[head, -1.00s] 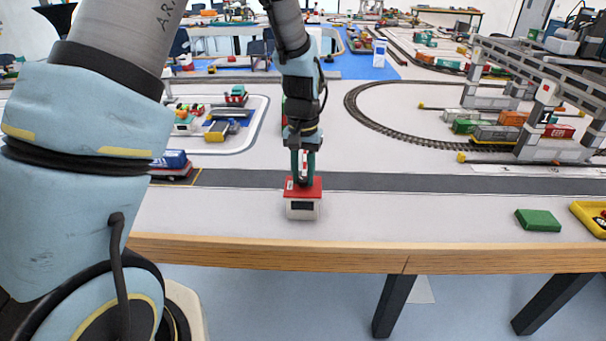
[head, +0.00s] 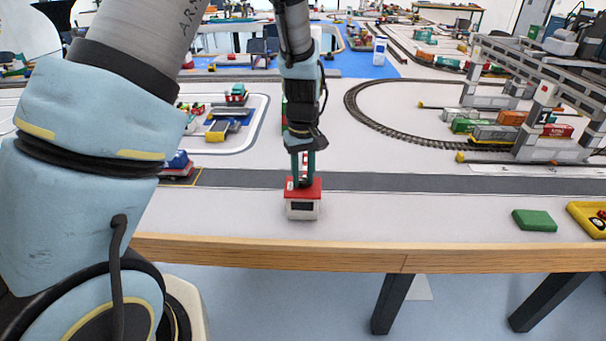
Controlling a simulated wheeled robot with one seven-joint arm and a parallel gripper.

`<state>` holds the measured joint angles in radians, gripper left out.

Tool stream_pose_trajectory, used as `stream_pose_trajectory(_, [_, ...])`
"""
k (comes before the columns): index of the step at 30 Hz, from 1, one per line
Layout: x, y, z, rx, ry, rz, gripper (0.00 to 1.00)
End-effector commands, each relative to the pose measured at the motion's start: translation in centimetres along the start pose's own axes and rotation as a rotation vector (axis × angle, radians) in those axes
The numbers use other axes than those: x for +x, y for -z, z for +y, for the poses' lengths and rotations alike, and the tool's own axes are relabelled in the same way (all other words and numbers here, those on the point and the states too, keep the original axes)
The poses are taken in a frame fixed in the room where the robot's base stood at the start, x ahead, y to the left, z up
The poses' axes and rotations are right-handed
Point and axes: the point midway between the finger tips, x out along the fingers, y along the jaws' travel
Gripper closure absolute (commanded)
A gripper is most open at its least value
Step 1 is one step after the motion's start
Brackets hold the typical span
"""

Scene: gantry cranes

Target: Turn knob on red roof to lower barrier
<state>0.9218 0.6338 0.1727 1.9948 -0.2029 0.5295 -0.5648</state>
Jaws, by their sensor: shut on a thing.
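A small white booth (head: 302,209) with a dark window stands near the table's front edge. It has a red roof (head: 312,191). My gripper (head: 303,182) points straight down over the roof, its two green fingers side by side. It is shut on the knob at the top of the roof; the fingertips largely hide the knob. A thin red and white upright piece shows between the fingers, perhaps the raised barrier; I cannot tell for sure.
A dark road strip (head: 420,182) runs behind the booth. A green block (head: 534,220) and a yellow tray (head: 578,211) lie at the right. A gantry crane (head: 545,90) stands at the back right. A truck (head: 178,166) is left of the booth. The table front between booth and green block is clear.

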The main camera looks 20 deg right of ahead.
Motion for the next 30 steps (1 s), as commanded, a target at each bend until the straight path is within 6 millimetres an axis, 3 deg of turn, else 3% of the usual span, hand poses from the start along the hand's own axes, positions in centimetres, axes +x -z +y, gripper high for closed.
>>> stream_pose_trajectory(14, [-0.08, 0.14, 0.05, -0.016, -0.002, 0.003, 1.00])
stream_pose_trajectory(15, [-0.08, 0.14, 0.05, -0.016, -0.002, 0.003, 0.64])
stream_pose_trajectory(22, [-0.04, 0.07, 0.02, -0.015, -0.001, 0.002, 0.38])
stream_pose_trajectory(30, [-0.11, 0.04, 0.02, -0.014, -0.001, 0.001, 0.38])
